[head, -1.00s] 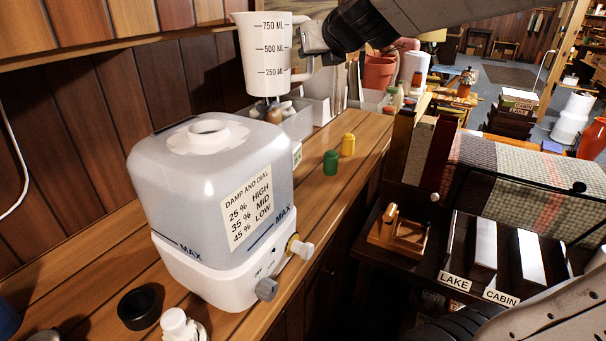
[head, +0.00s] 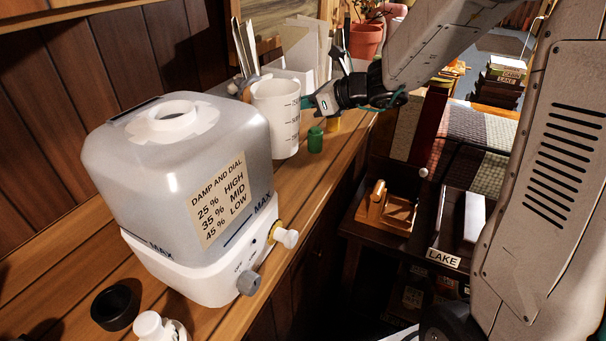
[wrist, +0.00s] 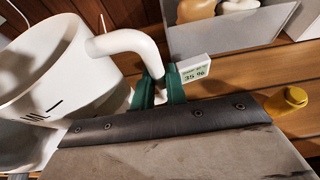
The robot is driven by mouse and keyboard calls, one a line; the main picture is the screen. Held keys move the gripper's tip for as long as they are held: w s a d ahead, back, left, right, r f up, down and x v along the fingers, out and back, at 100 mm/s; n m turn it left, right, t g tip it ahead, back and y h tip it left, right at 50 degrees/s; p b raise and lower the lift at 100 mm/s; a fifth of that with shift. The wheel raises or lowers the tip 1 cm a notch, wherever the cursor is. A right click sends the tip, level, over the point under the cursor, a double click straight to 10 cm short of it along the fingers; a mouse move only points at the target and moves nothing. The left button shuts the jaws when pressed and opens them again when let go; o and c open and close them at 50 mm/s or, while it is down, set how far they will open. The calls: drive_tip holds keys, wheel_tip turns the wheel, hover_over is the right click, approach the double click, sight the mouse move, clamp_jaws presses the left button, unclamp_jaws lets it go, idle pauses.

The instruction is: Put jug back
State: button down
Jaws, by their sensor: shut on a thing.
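The white measuring jug (head: 277,118), with black volume marks, is upright at the wooden counter, just behind and right of the humidifier. I cannot tell for sure whether its base touches the wood. My gripper (head: 308,102) is at the jug's right side. In the wrist view, the green fingers of my gripper (wrist: 158,90) are closed around the lower end of the handle of the jug (wrist: 60,65). The humidifier (head: 180,170) has a cloudy tank with an open round filler neck and a label, "DAMP AND DIAL".
A meter reading 35 % (wrist: 194,70) is near the handle. A black cap (head: 115,308) lies at the counter's front left. A grey bin (wrist: 225,30) stands behind.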

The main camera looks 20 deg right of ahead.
wheel_tip(320, 180, down, 10)
drive_tip(key=shift+d+f, duration=0.1)
idle(0.4)
drive_tip(key=c, duration=1.4)
unclamp_jaws()
drive_tip(key=shift+f, duration=0.1)
